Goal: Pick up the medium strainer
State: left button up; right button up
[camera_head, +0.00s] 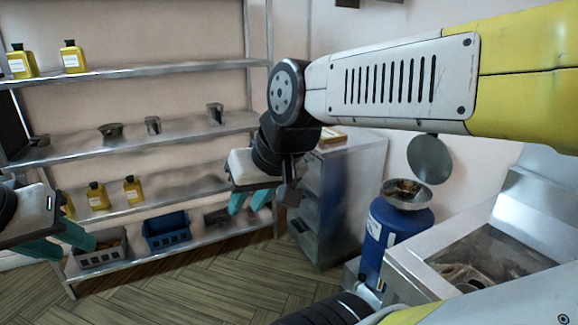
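Several small dark metal vessels stand on the middle shelf: one at the far left (40,140), a wide one (110,131), a narrower one (152,125) and one at the right (215,113). They may be strainers, but I cannot tell which is the medium one. My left gripper (75,244) is at the left edge, in front of the lower shelves, with its teal fingers apart and nothing between them. My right gripper (250,200) hangs near the right end of the rack, fingers apart and empty. Neither gripper touches a vessel.
The metal rack (190,67) also holds yellow bottles (73,57), a grey crate (100,256) and a blue crate (166,232). A cabinet (345,200) stands right of it. A blue barrel (395,238) bears a metal bowl (407,194), beside a steel fryer (430,280). Floor before the rack is clear.

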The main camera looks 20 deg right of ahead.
aim_at(405, 189)
jog(key=i+z, duration=0.45)
jog(key=i, duration=0.2)
jog(key=i+j+z, duration=0.25)
jog(key=i+z, duration=0.25)
jog(key=i, duration=0.15)
jog(key=i+l+z, duration=0.15)
jog(key=i+z, duration=0.15)
jog(key=z, duration=0.2)
jog(key=i+z, duration=0.35)
jog(key=z, duration=0.15)
jog(key=i+j+z, duration=0.1)
jog(key=i+z, duration=0.2)
jog(key=z, duration=0.2)
jog(key=i+j+z, duration=0.2)
jog(key=z, duration=0.3)
jog(key=i+j, duration=0.05)
jog(key=i, duration=0.05)
